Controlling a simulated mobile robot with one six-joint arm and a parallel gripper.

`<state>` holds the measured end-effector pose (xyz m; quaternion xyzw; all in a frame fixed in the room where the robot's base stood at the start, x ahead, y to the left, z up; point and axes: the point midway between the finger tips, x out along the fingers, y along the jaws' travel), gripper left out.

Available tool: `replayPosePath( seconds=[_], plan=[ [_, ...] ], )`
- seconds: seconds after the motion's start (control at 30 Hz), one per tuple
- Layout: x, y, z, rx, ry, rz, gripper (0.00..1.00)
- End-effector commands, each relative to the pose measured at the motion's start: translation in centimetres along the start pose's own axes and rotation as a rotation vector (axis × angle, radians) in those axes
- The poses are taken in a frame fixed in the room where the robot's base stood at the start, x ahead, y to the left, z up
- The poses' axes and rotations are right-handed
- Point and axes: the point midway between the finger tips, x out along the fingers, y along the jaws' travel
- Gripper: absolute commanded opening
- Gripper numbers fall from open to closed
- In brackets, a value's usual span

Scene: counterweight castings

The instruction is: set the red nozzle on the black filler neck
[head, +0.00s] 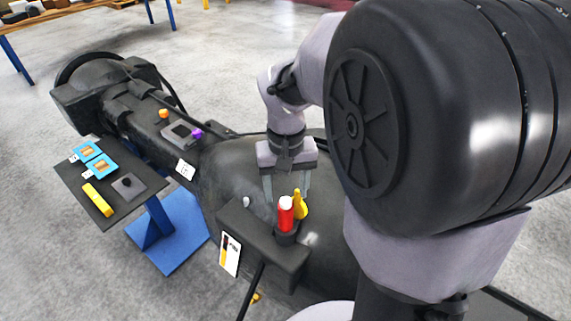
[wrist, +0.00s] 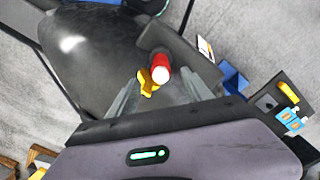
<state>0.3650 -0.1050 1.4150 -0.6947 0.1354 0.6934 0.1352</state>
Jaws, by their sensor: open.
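The red nozzle (head: 286,217), with a white top and a yellow piece (head: 301,205) at its side, stands upright on a round black neck (head: 285,238) on a dark block. How far it is seated is hard to tell. My gripper (head: 287,188) is open and empty, just behind and above the nozzle, with its fingers apart. In the wrist view the red nozzle (wrist: 159,60) and its yellow piece (wrist: 147,84) show just beyond the open fingers of my gripper (wrist: 160,95), apart from them.
A dark side table (head: 75,183) at left holds blue pieces (head: 93,157), a yellow bar (head: 98,199) and a grey plate (head: 128,186). A large dark casting (head: 225,175) lies under the arm. Orange (head: 163,113) and purple (head: 197,133) knobs sit on it. Grey floor is open behind.

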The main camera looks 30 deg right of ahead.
Motion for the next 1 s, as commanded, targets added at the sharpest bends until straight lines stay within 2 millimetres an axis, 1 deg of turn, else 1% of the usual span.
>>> replayPosePath(
  seconds=[0.03,0.1,0.2,0.3,0.4,0.87,0.93,0.97,1.0],
  plan=[
    [-1.7,0.0,-0.1,0.001,0.006,-0.001,0.58],
    [-3.7,0.0,-0.1,0.000,0.005,0.000,0.58],
    [-5.9,0.0,-0.1,0.000,0.003,0.000,0.58],
    [-7.3,0.0,0.0,0.001,0.000,-0.001,0.58],
    [-7.8,0.0,0.0,0.000,0.001,0.000,0.58],
    [-7.8,0.0,0.0,0.000,0.000,0.000,0.58],
    [-7.0,-0.2,0.2,-0.001,0.007,-0.003,0.58],
    [-6.2,-0.5,0.5,-0.003,0.015,-0.008,0.58],
    [-4.6,-0.9,1.1,-0.004,0.033,-0.017,0.58]
  ],
)
